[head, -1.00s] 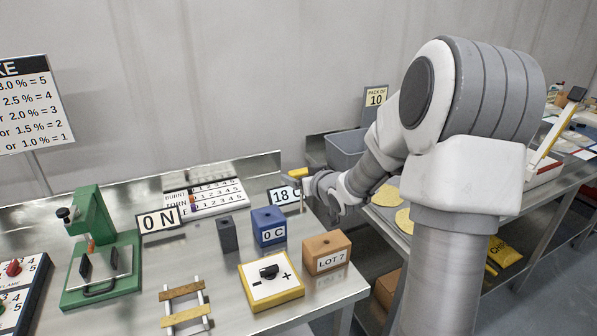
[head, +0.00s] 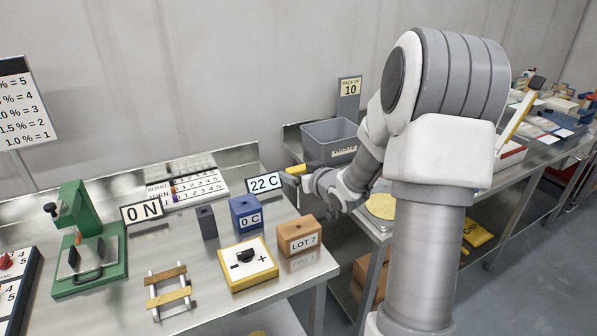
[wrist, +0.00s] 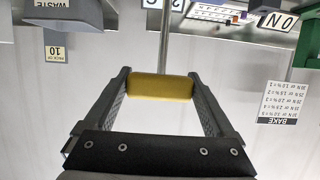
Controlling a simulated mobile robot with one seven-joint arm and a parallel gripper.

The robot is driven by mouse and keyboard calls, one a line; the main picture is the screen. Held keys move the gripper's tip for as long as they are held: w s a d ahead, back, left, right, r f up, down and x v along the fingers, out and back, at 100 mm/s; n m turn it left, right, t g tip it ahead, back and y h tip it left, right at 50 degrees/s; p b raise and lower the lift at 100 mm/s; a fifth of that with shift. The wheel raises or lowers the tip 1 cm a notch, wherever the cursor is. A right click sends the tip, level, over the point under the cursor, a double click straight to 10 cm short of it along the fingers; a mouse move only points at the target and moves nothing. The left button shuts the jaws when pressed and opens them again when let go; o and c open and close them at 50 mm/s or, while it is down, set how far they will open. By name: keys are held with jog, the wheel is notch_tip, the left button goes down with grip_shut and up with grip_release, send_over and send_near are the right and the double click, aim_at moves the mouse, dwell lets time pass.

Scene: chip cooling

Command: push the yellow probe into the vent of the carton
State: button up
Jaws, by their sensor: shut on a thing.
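My gripper (wrist: 160,87) is shut on the yellow handle of the probe (wrist: 161,88), with one finger at each end of it. The probe's thin metal shaft (wrist: 165,40) runs away from the handle. In the head view the yellow handle (head: 296,170) and my gripper (head: 306,180) are above the table's right end, behind the carton as seen from the head. The brown carton (head: 299,238) marked LOT 7 stands on the table, with a small dark spot on its top that looks like the vent. The probe appears apart from the carton.
A blue block (head: 245,213) marked 0 C and a dark grey block (head: 207,222) stand left of the carton. A display (head: 264,182) reads 22 C. A yellow-edged knob box (head: 247,263) lies in front. A grey bin (head: 331,141) stands beyond the table.

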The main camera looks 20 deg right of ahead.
jog(key=shift+f, duration=0.15)
jog(key=b, duration=0.5)
send_over(299, 207)
jog(key=f, duration=0.5)
jog(key=shift+w+d+f, duration=0.1)
jog(key=shift+w+f, duration=0.1)
jog(key=shift+f, duration=0.1)
jog(key=shift+f+b, duration=0.15)
jog(key=shift+b, duration=0.3)
dwell(1.2)
jog(key=shift+f+b, duration=0.3)
jog(key=shift+f+b, duration=2.3)
jog(key=shift+f, duration=0.35)
jog(key=o, duration=1.2)
jog(key=shift+r, duration=0.1)
jog(key=p+v, duration=0.2)
jog(key=v, duration=1.5)
jog(key=shift+s, duration=0.2)
jog(key=shift+r, duration=0.1)
